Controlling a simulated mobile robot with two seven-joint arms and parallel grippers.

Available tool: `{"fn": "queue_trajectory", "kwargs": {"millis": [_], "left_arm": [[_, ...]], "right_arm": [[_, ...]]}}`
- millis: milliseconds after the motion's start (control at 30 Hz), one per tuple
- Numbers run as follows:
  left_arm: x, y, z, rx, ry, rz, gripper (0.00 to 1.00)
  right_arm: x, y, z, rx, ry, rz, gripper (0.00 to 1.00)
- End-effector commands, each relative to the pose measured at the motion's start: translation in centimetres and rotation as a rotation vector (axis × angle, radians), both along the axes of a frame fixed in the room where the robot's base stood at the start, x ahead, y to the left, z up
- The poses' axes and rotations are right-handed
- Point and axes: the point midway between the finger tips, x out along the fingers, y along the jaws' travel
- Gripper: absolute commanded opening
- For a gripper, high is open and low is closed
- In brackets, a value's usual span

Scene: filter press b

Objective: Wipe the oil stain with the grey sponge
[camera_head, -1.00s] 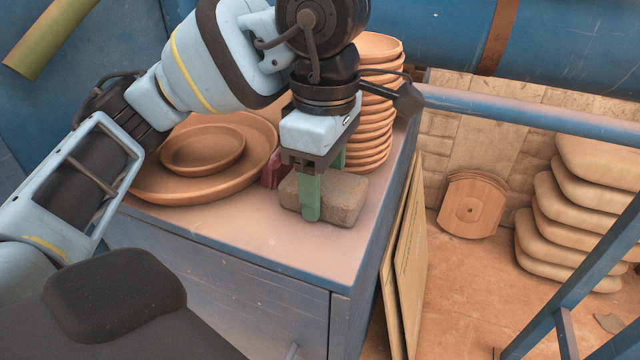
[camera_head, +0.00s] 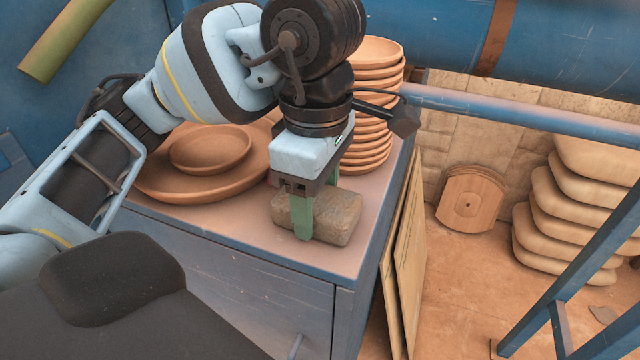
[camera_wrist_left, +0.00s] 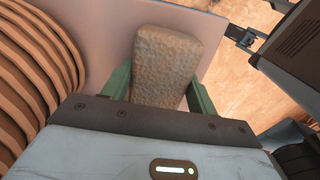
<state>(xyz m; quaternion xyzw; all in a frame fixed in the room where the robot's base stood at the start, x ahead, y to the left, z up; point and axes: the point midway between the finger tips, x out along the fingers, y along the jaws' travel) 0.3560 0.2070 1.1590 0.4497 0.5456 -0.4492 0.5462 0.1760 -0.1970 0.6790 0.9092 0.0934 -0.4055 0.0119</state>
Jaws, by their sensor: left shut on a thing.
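The grey sponge (camera_head: 335,219), a rough grey-brown block, is at the front right part of the cabinet top (camera_head: 235,238). My left gripper (camera_head: 315,212) points down over it, with its green fingers on opposite sides, shut on the sponge. The sponge looks to be on or just above the top; I cannot tell which. The left wrist view shows the sponge (camera_wrist_left: 168,65) between the two fingers. I see no oil stain on the bare parts of the top; any stain under the sponge or behind the gripper is hidden. My right gripper is not in view.
A stack of clay dishes (camera_head: 368,150) stands close behind the gripper. A large clay plate with a smaller dish (camera_head: 210,148) lies to the left. Boards (camera_head: 403,270) lean at the cabinet's right side. The front strip of the top is clear.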

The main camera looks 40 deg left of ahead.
Motion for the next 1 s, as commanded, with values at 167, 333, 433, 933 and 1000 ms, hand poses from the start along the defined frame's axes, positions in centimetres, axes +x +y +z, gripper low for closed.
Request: {"fn": "queue_trajectory", "kwargs": {"millis": [167,333,433,933,1000], "left_arm": [[-0.2,-0.1,-0.1,0.000,0.001,0.000,0.34],[-0.7,-0.2,0.0,0.000,0.000,-0.002,0.34],[-1.5,-0.4,0.0,0.000,-0.002,-0.002,0.34],[-4.3,-1.0,-0.5,0.001,0.004,-0.002,0.34],[-4.3,-1.0,-0.5,0.001,0.006,-0.002,0.34]], "right_arm": [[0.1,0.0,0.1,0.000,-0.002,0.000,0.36],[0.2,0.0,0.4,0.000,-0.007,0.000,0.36],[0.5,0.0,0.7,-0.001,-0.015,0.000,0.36],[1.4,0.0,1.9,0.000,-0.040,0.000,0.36],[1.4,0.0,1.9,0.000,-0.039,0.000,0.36]]}}
